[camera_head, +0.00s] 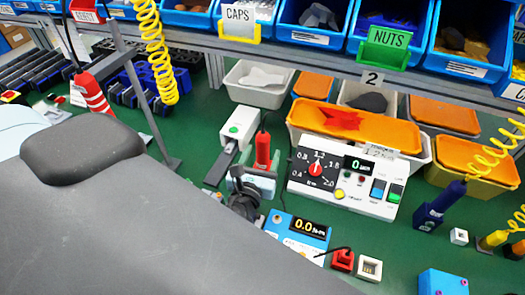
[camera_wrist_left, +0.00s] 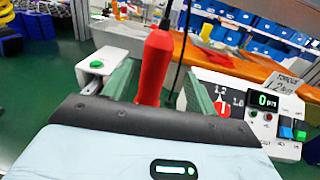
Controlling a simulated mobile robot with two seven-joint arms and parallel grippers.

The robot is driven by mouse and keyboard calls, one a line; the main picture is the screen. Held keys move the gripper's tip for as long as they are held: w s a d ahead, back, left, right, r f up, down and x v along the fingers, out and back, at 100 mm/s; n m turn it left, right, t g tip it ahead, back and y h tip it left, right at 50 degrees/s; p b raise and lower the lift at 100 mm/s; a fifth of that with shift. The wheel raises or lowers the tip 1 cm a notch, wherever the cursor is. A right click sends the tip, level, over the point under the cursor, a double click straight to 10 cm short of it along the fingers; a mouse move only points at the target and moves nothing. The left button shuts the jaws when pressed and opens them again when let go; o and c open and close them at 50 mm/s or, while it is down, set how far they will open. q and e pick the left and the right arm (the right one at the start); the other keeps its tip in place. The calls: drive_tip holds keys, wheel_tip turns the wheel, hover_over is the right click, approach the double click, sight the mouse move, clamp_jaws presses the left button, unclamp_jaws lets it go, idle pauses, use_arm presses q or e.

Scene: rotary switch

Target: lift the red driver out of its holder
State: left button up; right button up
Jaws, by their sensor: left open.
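The red driver (camera_head: 263,150) stands upright near the middle of the green bench, just left of the white control panel. It also shows in the left wrist view (camera_wrist_left: 154,65), tilted slightly. My left gripper (camera_head: 252,180) is at the driver. In the left wrist view its two greenish fingers (camera_wrist_left: 160,80) are apart, one on each side of the red handle. I cannot tell whether either finger touches it. The driver's lower end and its holder are hidden behind my gripper. My right gripper is not in view.
A white box with a green button (camera_head: 240,127) stands left of the driver. The white control panel (camera_head: 345,180) with a red dial stands right of it. A blue meter (camera_head: 298,232) lies in front. A cable hangs behind the driver. Orange-lidded bins (camera_head: 355,128) stand behind.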

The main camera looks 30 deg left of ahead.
use_arm(q)
drive_tip(key=shift+w+a, duration=0.15)
drive_tip(key=shift+w, duration=0.3)
drive_tip(key=shift+a+p+x, duration=0.15)
drive_tip(key=shift+p+x, duration=0.05)
drive_tip(key=shift+x, duration=1.05)
drive_tip(key=shift+a+p+x, duration=0.15)
drive_tip(key=shift+x, duration=1.15)
drive_tip(key=shift+s+f, duration=0.1)
drive_tip(key=shift+f, duration=0.05)
drive_tip(key=shift+c, duration=0.4)
clamp_jaws()
